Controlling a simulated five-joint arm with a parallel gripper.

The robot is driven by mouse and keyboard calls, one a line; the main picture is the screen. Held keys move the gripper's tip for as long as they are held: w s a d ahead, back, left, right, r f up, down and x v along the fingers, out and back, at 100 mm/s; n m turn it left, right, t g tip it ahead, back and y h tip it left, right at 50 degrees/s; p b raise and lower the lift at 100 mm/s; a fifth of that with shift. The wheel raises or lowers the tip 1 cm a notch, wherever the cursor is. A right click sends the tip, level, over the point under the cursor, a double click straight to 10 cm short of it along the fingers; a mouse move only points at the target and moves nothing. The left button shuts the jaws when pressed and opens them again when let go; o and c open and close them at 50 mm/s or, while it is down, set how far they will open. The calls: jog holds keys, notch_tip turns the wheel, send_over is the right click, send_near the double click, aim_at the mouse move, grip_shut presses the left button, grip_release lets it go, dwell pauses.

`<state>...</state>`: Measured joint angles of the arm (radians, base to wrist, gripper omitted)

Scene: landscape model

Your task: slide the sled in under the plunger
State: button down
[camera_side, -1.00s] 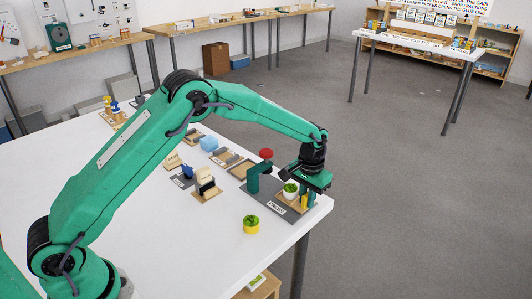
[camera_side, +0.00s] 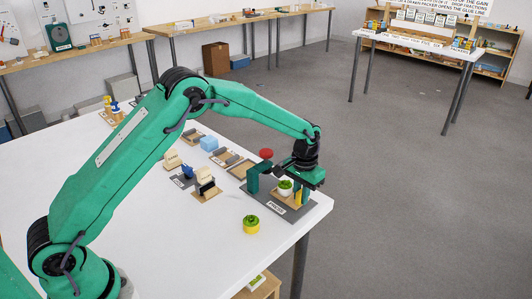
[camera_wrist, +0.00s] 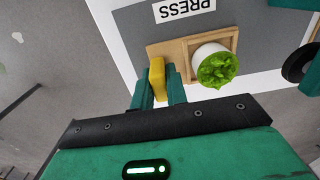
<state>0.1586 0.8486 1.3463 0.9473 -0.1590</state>
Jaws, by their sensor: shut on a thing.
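The sled is a small wooden tray (camera_wrist: 188,44) with a yellow upright handle (camera_wrist: 157,78). A white pot with a green leafy top (camera_wrist: 214,66) sits in its framed square; the pot also shows in the side view (camera_side: 285,188). My gripper (camera_wrist: 159,92) is shut on the yellow handle, a finger on each side. The press is a green stand (camera_side: 252,180) with a red knob (camera_side: 266,153) on top. Its dark plunger (camera_wrist: 299,62) is at the right in the wrist view, and the pot is left of it, apart from it.
A grey base plate marked PRESS (camera_side: 275,209) lies under the sled near the table's right corner.

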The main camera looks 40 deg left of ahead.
aim_at(284, 184)
jog(key=shift+a, duration=3.4)
dwell(1.2)
jog(key=c, duration=1.4)
grip_release()
jog(key=shift+c, duration=0.2)
jog(key=shift+r, duration=0.25)
jog(key=shift+w+r, duration=0.1)
jog(key=shift+r, duration=1.2)
jog(key=shift+d+r, duration=0.2)
jog(key=shift+r, duration=1.75)
jog(key=shift+r, duration=0.1)
